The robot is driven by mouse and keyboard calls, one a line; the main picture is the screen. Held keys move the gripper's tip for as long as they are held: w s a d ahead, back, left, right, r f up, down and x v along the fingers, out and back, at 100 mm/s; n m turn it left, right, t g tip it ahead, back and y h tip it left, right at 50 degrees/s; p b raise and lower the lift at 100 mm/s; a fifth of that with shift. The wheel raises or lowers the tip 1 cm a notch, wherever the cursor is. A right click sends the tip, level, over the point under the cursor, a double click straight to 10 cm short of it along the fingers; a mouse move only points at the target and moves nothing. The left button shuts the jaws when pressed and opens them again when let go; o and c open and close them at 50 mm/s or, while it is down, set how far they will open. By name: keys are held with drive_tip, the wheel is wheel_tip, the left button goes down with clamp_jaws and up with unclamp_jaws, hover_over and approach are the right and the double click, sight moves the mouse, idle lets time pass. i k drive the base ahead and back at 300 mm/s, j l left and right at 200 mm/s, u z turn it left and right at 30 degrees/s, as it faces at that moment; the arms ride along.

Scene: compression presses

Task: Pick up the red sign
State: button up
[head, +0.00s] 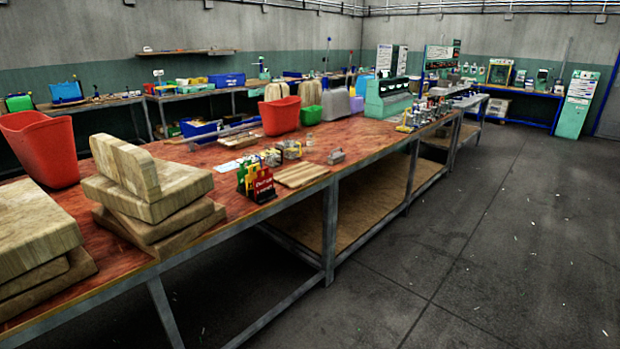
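A small red sign (263,185) with white lettering stands upright near the front edge of the long red-topped workbench (225,158). A dark green and yellow piece (245,172) stands right behind it, touching or very close. A striped wooden board (301,175) lies flat just to its right. My gripper is not in view in the head view.
Stacked wooden blocks (150,190) stand left of the sign, with more at the lower left (35,245). Red bins (42,145) and small metal parts (290,150) occupy the bench. The bench has a lower shelf (365,205). The dark floor (500,260) at right is open.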

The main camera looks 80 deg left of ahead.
sight(262, 183)
drive_tip(key=u, duration=2.8)
drive_tip(key=i+z, duration=0.15)
drive_tip(key=i, duration=0.35)
drive_tip(key=i+z, duration=0.15)
drive_tip(key=i, duration=0.35)
drive_tip(key=i+j+z, duration=0.2)
drive_tip(key=i, duration=0.3)
drive_tip(key=i+z, duration=0.15)
drive_tip(key=i, duration=0.35)
drive_tip(key=i+j+z, duration=0.15)
drive_tip(key=i, duration=0.3)
drive_tip(key=j, duration=0.1)
